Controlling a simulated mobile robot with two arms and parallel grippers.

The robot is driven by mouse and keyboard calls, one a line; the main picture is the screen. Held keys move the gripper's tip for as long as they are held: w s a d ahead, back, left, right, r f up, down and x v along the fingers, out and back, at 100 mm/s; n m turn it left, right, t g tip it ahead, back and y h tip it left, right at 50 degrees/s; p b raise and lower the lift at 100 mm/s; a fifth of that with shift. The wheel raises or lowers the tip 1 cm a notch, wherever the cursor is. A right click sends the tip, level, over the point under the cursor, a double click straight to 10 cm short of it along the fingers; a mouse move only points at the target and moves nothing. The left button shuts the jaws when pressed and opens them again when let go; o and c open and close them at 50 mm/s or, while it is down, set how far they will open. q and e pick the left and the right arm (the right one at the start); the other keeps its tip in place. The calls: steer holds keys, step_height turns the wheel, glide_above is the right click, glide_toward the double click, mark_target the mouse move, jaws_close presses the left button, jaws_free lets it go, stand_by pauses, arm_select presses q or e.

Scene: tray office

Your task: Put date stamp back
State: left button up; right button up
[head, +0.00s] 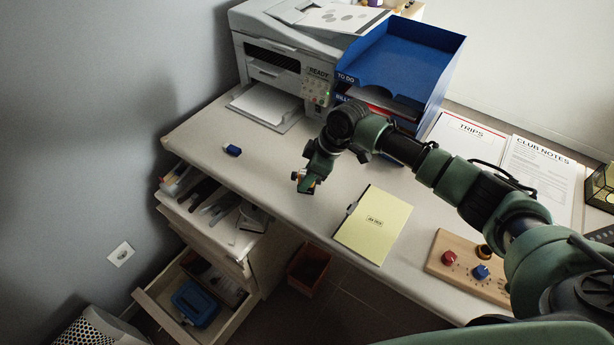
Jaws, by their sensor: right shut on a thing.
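My right gripper (305,180) is over the desk, left of the yellow pad. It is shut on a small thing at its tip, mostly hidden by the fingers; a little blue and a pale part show. I cannot tell for sure that it is the date stamp. A wooden stamp rack (444,243) lies at the right front of the desk, holding a red-topped stamp (449,257), a blue-topped stamp (481,272) and a dark and brass piece (484,252). My right arm passes close over the rack's right side. My left gripper is not in view.
A yellow pad (374,225) lies mid-desk. A small blue object (232,150) lies on the left. A printer (290,50) and a blue tray (400,58) stand at the back. Papers (537,168) lie at the right. Open drawers (155,300) jut out at the lower left.

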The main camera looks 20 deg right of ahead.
steer(key=o, duration=1)
steer(key=shift+f, duration=0.1)
steer(key=v, duration=1.2)
